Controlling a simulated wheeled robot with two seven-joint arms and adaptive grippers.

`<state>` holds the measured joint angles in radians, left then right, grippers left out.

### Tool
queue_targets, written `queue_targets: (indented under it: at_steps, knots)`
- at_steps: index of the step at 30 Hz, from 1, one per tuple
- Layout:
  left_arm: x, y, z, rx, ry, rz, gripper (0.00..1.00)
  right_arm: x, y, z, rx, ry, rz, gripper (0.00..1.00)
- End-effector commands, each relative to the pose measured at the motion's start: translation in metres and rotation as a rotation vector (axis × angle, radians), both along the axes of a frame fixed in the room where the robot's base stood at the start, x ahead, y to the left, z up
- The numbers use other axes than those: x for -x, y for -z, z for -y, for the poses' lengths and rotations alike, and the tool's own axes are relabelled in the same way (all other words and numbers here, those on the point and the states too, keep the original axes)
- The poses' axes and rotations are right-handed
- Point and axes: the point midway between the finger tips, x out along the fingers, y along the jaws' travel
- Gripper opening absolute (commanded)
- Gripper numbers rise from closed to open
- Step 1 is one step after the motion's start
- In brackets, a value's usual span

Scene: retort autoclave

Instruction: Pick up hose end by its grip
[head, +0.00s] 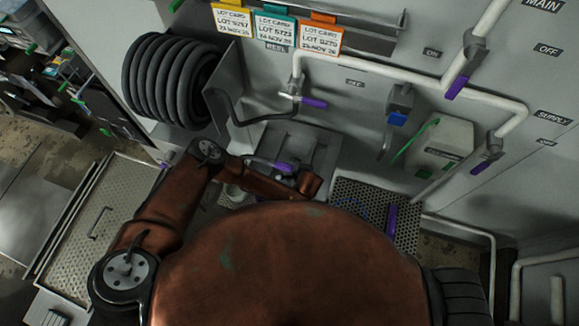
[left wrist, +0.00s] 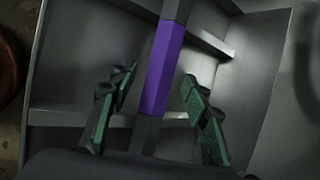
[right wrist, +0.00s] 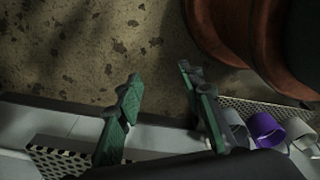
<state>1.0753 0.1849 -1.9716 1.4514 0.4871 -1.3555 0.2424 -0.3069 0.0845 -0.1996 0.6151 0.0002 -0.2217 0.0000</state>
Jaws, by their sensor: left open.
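The hose end's purple grip (left wrist: 161,68) runs lengthwise between the fingers of my left gripper (left wrist: 160,76) in the left wrist view. Dark grey sections continue above and below it. Both green-padded fingers are spread, with a visible gap on each side of the grip. In the head view the purple grip (head: 284,166) lies at the grey holder below the wall, beside the end of my left arm, which partly hides it. My right gripper (right wrist: 158,72) is open and empty above the speckled floor in the right wrist view.
The coiled black hose (head: 165,80) hangs on the wall at upper left. A purple-handled valve (head: 313,102) is above the holder. A perforated tray (head: 345,190) stands to its right. A purple ring (right wrist: 266,131) among grey cups is beside my right gripper.

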Motion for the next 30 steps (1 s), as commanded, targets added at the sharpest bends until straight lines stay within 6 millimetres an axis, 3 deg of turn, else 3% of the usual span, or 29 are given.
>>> queue_targets:
  at_steps: [4, 9, 27, 30]
  knots:
    - [-0.003, 0.005, -0.001, 0.002, 0.000, -0.001, 0.43, -0.020, -0.002, -0.001, -0.002, -0.005, 0.026, 0.35]
    - [-0.003, 0.005, -0.001, 0.002, 0.000, -0.001, 0.43, -0.021, -0.002, -0.004, -0.004, -0.004, 0.028, 0.35]
    - [-0.002, 0.005, -0.002, 0.002, -0.001, -0.001, 0.02, -0.006, 0.000, -0.008, -0.008, 0.001, 0.009, 0.35]
    - [-0.002, 0.005, -0.002, 0.002, -0.001, -0.001, 0.00, -0.008, 0.000, -0.007, -0.008, 0.000, 0.010, 0.35]
